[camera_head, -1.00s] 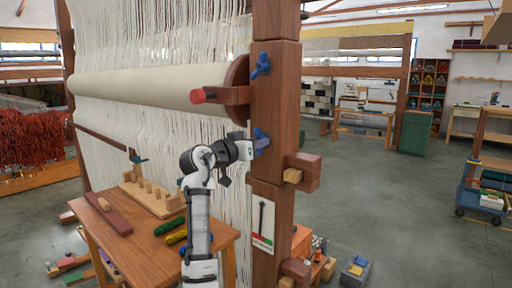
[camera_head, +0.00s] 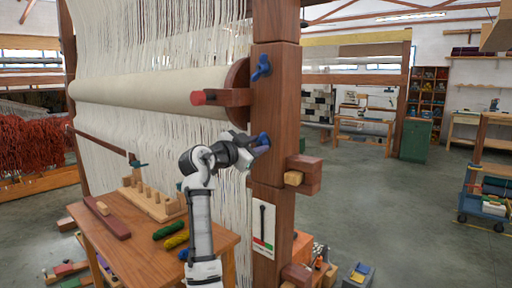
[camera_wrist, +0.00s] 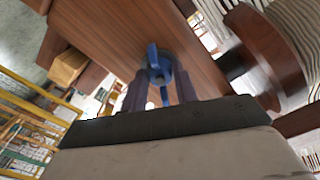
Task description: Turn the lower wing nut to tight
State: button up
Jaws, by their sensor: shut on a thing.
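The lower wing nut (camera_head: 263,140) is blue and sits on the front face of the loom's wooden post (camera_head: 273,100). In the wrist view the wing nut (camera_wrist: 158,70) lies between the two dark fingers of my gripper (camera_wrist: 160,88), its wings running roughly up and down in that picture. My gripper (camera_head: 258,148) is shut on it; the exact finger contact is partly hidden. The upper wing nut (camera_head: 261,66) is also blue and stands higher on the same post. A card with a dark pointer mark and a green and red strip (camera_head: 263,226) is on the post below.
A red-tipped wooden arm (camera_head: 222,97) juts left from the post above my gripper. Wooden blocks (camera_head: 303,173) stick out on the post's right. A small table (camera_head: 150,258) with pegs and skeins stands at lower left. Open floor lies at right.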

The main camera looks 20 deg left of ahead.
dwell(0.4)
jog(key=o, duration=1)
jog(key=b+v, duration=0.3)
jog(key=v, duration=1)
jog(key=shift+s+a, duration=0.1)
jog(key=shift+s, duration=0.3)
